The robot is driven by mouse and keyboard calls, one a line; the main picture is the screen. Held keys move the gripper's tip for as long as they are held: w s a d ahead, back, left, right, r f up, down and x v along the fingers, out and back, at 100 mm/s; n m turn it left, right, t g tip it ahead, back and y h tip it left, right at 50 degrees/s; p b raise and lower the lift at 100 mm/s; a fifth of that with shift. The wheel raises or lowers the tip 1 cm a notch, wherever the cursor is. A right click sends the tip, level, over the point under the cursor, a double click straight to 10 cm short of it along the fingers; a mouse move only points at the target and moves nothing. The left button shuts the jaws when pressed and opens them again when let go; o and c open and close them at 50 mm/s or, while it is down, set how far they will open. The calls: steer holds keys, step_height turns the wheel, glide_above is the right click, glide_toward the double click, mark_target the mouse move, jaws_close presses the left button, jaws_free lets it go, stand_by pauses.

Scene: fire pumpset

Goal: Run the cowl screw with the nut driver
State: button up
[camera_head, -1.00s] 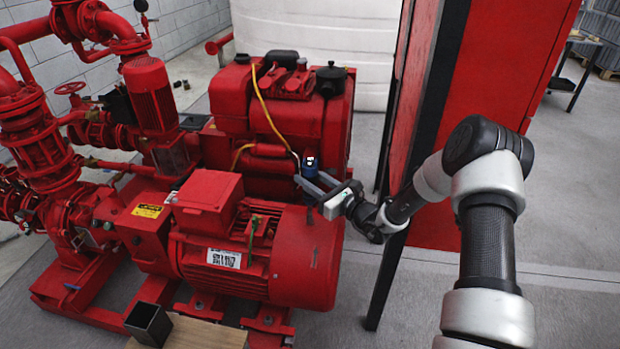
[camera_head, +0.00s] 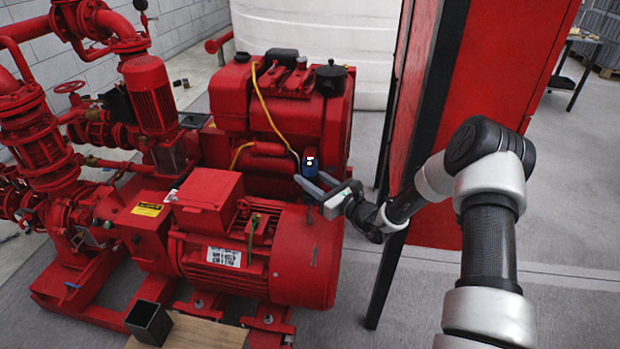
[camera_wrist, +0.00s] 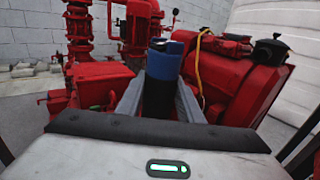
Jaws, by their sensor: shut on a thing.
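My gripper (camera_head: 318,184) is at the gap between the red motor (camera_head: 310,250) and the red engine (camera_head: 285,125). It is shut on the nut driver (camera_head: 310,163), whose blue and black handle stands nearly upright between the fingers. In the wrist view the nut driver (camera_wrist: 162,75) sits between the two grey fingers (camera_wrist: 160,100), its top pointing away toward the pumpset.
A yellow cable (camera_head: 268,110) runs down the engine just left of the driver. A tall red cabinet (camera_head: 490,100) with a black edge stands close to my arm on the right. An open black box (camera_head: 149,322) stands on a wooden board (camera_head: 205,332) at the front. Grey floor lies free at right.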

mark_target(315, 164)
steer(key=shift+r, duration=0.15)
stand_by(0.3)
steer(key=shift+r+p, duration=2.25)
steer(key=shift+r, duration=0.65)
